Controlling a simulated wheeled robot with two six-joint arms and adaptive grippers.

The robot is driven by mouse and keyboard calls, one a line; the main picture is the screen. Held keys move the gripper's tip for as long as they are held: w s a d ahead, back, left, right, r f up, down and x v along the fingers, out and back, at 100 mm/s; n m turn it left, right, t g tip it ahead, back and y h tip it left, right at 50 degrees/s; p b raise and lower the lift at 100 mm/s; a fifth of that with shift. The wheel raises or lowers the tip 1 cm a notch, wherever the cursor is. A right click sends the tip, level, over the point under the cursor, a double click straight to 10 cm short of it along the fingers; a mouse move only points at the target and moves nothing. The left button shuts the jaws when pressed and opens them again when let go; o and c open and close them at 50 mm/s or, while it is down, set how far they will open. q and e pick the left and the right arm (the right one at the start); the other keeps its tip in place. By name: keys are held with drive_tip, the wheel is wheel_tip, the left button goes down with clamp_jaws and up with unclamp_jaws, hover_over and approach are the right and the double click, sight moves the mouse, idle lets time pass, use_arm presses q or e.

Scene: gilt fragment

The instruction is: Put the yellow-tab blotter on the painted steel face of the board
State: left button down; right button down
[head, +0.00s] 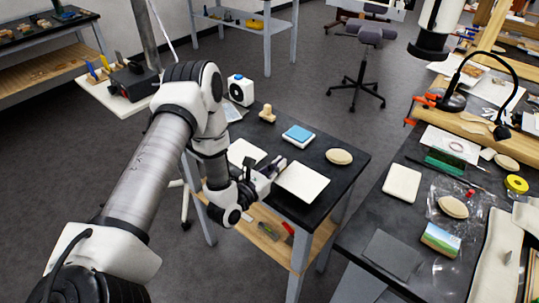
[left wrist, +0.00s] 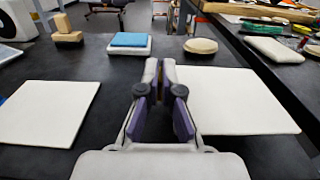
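Two pale flat panels lie on the small black table: a left one (head: 245,152) and a right one (head: 302,182). They also show in the left wrist view, left (left wrist: 45,112) and right (left wrist: 235,100). I cannot tell which is painted steel. I see no clear yellow tab, so I cannot identify the blotter. My left gripper (head: 277,168) is over the table between the panels. In the left wrist view its fingers (left wrist: 159,75) are close together, with nothing visible between them. My right gripper cannot be made out.
A blue-topped white block (head: 298,135), a beige oval (head: 339,156) and a small wooden block (head: 267,113) stand along the table's back. A cluttered black workbench (head: 393,254) stands at the right, with a desk lamp (head: 452,102). Bare tabletop lies between the panels.

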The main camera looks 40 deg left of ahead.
use_arm(q)
drive_tip(key=f, duration=0.1)
drive_tip(key=f+b, duration=0.1)
drive_tip(key=f, duration=0.1)
drive_tip(key=shift+s+d+f, duration=0.1)
drive_tip(key=shift+s+d, duration=0.05)
drive_tip(key=shift+s, duration=0.1)
drive_tip(key=shift+w+f, duration=0.1)
drive_tip(key=shift+w, duration=0.2)
drive_tip(key=shift+s+f+b, duration=0.15)
drive_tip(key=shift+s+b, duration=0.1)
drive_tip(key=shift+b, duration=0.25)
drive_tip(key=c, duration=1.3)
unclamp_jaws()
drive_tip(key=shift+w, duration=0.15)
use_arm(e)
drive_tip(key=shift+w+f, duration=0.2)
drive_tip(key=shift+f, duration=0.25)
drive_tip(key=shift+w+f, duration=0.2)
drive_tip(key=shift+f, duration=0.25)
